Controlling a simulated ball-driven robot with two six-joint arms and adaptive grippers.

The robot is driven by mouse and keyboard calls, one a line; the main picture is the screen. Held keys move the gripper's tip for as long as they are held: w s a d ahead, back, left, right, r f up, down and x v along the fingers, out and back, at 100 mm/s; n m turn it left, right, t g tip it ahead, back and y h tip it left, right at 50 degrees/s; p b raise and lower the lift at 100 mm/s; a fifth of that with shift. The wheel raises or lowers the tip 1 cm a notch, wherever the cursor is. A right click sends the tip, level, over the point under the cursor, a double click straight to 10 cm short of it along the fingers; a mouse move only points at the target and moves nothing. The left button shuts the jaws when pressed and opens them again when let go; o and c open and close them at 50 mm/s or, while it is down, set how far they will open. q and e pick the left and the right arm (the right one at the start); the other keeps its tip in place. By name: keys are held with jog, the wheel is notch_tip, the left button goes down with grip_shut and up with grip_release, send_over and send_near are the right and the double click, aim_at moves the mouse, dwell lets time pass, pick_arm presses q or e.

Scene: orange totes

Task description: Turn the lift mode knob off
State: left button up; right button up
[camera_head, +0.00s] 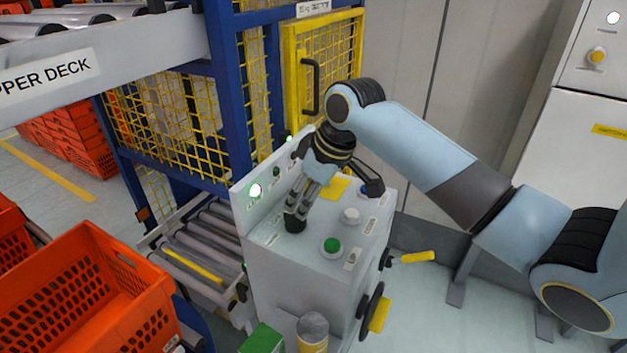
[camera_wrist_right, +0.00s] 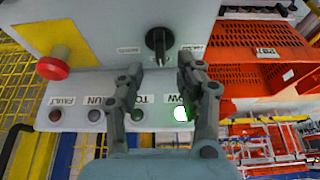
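The black knob (camera_head: 294,223) sits on the near left part of the grey console's sloping top. In the right wrist view the knob (camera_wrist_right: 158,42) has a pale pointer line, with small labels on both sides too blurred to read. My right gripper (camera_head: 297,205) reaches down over it from the far side and partly hides it. In the wrist view the right gripper's fingers (camera_wrist_right: 160,68) are spread, with the knob between and just past their tips. I see no clear contact. My left gripper is not in view.
The console (camera_head: 280,290) also has a green button (camera_head: 332,247), a white button (camera_head: 351,215) and a blue one. A red mushroom button (camera_wrist_right: 52,66) is left of the knob in the wrist view. Beside it are a lit lamp (camera_wrist_right: 180,113), orange totes (camera_head: 85,290) and a roller conveyor.

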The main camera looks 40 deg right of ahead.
jog(key=a+v, duration=0.1)
jog(key=v, duration=0.5)
jog(key=shift+s+d+r, duration=0.25)
jog(key=shift+d+r, duration=0.05)
jog(key=shift+d, duration=0.2)
jog(key=shift+f, duration=0.1)
jog(key=s+a+f+m+h, duration=0.1)
jog(key=s+a+f+m, duration=0.15)
jog(key=s, duration=0.75)
jog(key=s+a+f+m+h, duration=0.1)
jog(key=s+a+h, duration=0.15)
jog(key=s, duration=0.85)
notch_tip(320, 180, down, 41)
jog(key=s+d+g+b, duration=0.2)
jog(key=s+d+b, duration=0.1)
jog(key=b, duration=1.1)
jog(key=s+f+b, duration=0.5)
jog(key=s+f, duration=0.4)
jog(key=f, duration=0.3)
jog(key=s+f+g+b, duration=0.1)
jog(key=s+f+b, duration=0.4)
jog(key=s+f, duration=0.4)
notch_tip(320, 180, down, 4)
jog(key=shift+d+f+y, duration=0.2)
jog(key=shift+d+y, duration=0.05)
jog(key=shift+y, duration=0.2)
